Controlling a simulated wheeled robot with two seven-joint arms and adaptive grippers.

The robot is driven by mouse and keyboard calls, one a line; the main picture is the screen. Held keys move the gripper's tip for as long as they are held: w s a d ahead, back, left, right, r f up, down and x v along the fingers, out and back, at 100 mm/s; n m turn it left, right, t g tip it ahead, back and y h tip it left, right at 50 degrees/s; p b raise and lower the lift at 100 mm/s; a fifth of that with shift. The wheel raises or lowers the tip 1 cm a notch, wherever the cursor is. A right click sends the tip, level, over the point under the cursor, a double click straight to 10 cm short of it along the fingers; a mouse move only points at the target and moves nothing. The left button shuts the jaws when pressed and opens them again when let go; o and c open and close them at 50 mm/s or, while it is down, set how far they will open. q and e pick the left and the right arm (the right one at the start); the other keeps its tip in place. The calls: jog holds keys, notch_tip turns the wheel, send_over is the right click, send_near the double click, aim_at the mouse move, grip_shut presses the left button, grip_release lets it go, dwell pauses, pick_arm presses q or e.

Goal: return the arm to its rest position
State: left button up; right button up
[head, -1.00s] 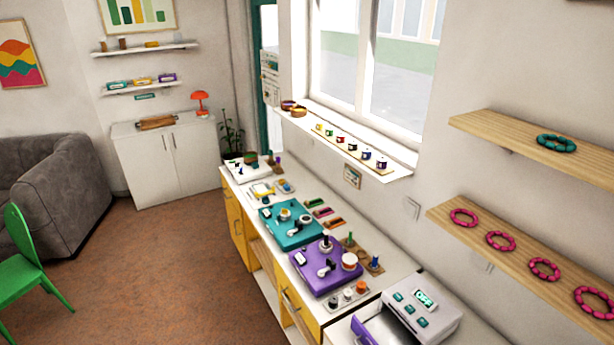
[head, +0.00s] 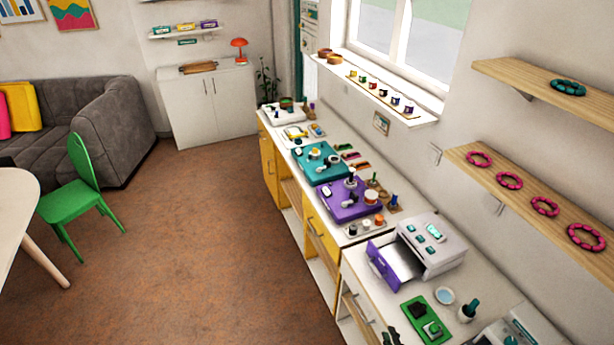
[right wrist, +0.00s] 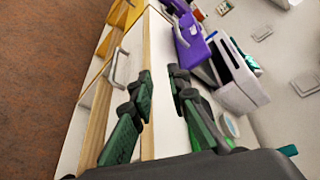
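My right gripper (head: 390,338) shows only as a small dark piece at the bottom edge of the head view, by the front edge of the white counter (head: 352,262). In the right wrist view its two green-padded fingers (right wrist: 163,100) stand apart, with nothing held between them. Beyond the fingers are the counter's front and cabinet handles. The rest of my right arm is hidden in the head view. My left gripper is in neither view.
A grey machine (head: 432,245) with an open purple drawer (head: 385,268) sits on the counter. Purple (head: 345,208) and teal (head: 310,172) boards lie farther back. A green board (head: 415,308) is near the gripper. Shelves (head: 530,85) with bead rings hang right.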

jog(key=s+f+n+g+b, duration=0.1)
jog(key=s+f+n+g, duration=0.35)
jog(key=f, duration=1.05)
jog(key=s+f+n+g+b, duration=0.2)
jog(key=s+f+n, duration=0.55)
jog(key=f, duration=0.85)
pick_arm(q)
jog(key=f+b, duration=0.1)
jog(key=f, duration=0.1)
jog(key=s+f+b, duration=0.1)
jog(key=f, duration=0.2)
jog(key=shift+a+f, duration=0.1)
pick_arm(e)
jog(key=s+d+f+n+g, duration=0.2)
jog(key=s+f+n, duration=0.2)
jog(key=s, duration=0.5)
jog(key=s+d+f+n+g+h, duration=0.1)
jog(key=s+d+f+n+g, duration=0.1)
jog(key=s+f, duration=0.6)
jog(key=s+d+f+n+g, duration=0.2)
jog(key=s+f+n, duration=0.4)
jog(key=s, duration=0.6)
jog(key=shift+f+n+g+h, duration=0.15)
jog(key=shift+n+g+h, duration=0.2)
jog(key=shift+g, duration=0.5)
